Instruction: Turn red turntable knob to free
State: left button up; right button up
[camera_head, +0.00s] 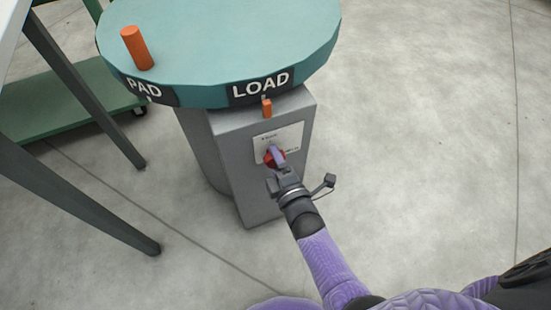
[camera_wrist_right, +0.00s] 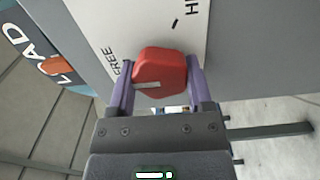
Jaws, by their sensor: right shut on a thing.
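The red knob (camera_wrist_right: 160,72) sits on a white label plate (camera_wrist_right: 110,35) on the front of the grey pedestal (camera_head: 235,165). In the right wrist view the word FREE is on the plate at the knob's left, and another word, partly cut off, is at its upper right. A pale mark shows on the knob's edge near my gripper. My right gripper (camera_wrist_right: 160,85) is shut on the knob, with one purple finger on each side. In the head view the knob (camera_head: 272,158) is partly hidden by the gripper. My left gripper is not in view.
The teal turntable (camera_head: 200,40) overhangs the pedestal, with LOAD and PAD on its rim and an orange peg (camera_head: 137,48) on top. A small orange marker (camera_head: 267,108) is above the plate. A green cart (camera_head: 70,100) and dark table legs stand left. The right floor is clear.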

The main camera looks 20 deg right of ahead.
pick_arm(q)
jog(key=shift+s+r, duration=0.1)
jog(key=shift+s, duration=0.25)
pick_arm(e)
jog(key=shift+n, duration=0.3)
jog(key=o, duration=1.3)
jog(key=shift+c, duration=0.2)
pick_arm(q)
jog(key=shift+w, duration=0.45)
